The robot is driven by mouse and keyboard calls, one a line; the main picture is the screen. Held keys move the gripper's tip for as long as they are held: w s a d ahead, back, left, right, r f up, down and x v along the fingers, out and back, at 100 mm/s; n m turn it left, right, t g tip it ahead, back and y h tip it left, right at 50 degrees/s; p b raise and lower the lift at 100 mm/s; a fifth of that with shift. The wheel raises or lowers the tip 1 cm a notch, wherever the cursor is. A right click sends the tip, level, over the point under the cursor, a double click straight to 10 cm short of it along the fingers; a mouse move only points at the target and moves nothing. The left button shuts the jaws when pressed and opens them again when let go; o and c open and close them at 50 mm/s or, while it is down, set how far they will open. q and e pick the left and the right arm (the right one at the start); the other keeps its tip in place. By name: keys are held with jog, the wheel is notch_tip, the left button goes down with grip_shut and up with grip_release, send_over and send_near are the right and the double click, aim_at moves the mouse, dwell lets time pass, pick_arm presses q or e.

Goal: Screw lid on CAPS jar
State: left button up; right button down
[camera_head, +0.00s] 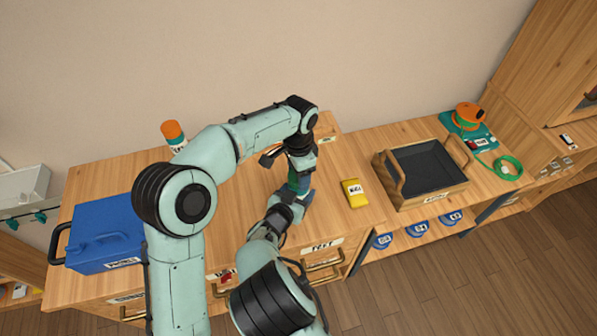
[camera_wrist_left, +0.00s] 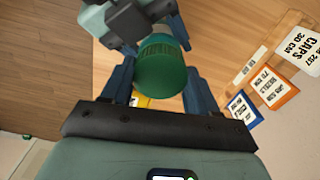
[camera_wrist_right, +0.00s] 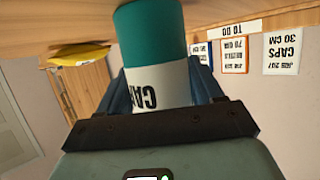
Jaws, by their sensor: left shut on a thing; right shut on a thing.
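The CAPS jar (camera_wrist_right: 158,85) is teal with a white label and fills the middle of the right wrist view. My right gripper (camera_wrist_right: 158,88) is shut on it, with a blue finger on each side. The label reads CAPS upside down in that view. A round green lid (camera_wrist_left: 160,68) with a ridged side sits between the fingers of my left gripper (camera_wrist_left: 160,78), which is shut on it. In the head view my left gripper (camera_head: 299,168) is above my right gripper (camera_head: 290,200), with the green jar (camera_head: 298,182) between them. How the lid sits on the jar is hidden.
On the wooden counter, a blue toolbox (camera_head: 104,232) stands at left and an orange-topped container (camera_head: 173,133) behind. A yellow box (camera_head: 354,193) lies right of the grippers. Farther right are a dark tray (camera_head: 430,170) and a teal-and-orange device (camera_head: 470,122) with a green cord.

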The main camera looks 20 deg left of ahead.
pick_arm(q)
jog(key=o, duration=1)
jog(key=shift+r, duration=0.1)
jog(key=shift+r, duration=2.2)
jog(key=shift+c, duration=0.4)
jog(key=n, duration=0.2)
jog(key=r+n, duration=0.1)
jog(key=n, duration=0.6)
jog(key=shift+r, duration=0.4)
jog(key=n, duration=0.3)
jog(key=r+n, duration=0.1)
jog(key=n, duration=0.3)
jog(key=shift+r+n, duration=0.2)
jog(key=shift+n, duration=0.1)
